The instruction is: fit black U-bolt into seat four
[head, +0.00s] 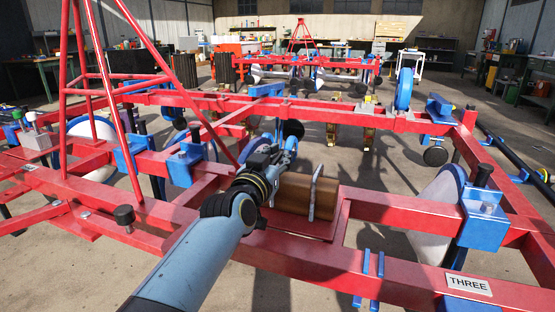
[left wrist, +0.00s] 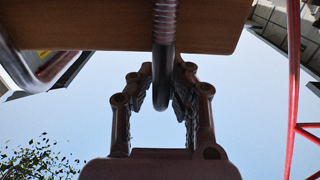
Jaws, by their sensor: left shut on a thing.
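My left gripper (head: 268,158) is at the far left end of a brown wooden block (head: 292,192) on the red frame. In the left wrist view its two fingers (left wrist: 166,95) are shut on a dark grey metal rod (left wrist: 163,60), threaded higher up, which looks like part of a U-bolt. The rod stands against the edge of the wooden block (left wrist: 120,25); whether it rests in the block I cannot tell. A grey U-bolt (head: 315,192) straddles the block to the right. Seat four cannot be made out. My right gripper is not in view.
A red planter frame (head: 385,210) spans the floor. A blue U-bolt (head: 369,275) is on its front beam, left of a "THREE" label (head: 468,284). Red tower bars (head: 120,95) rise at left. In the left wrist view a bent metal rod (left wrist: 50,70) is left of the fingers.

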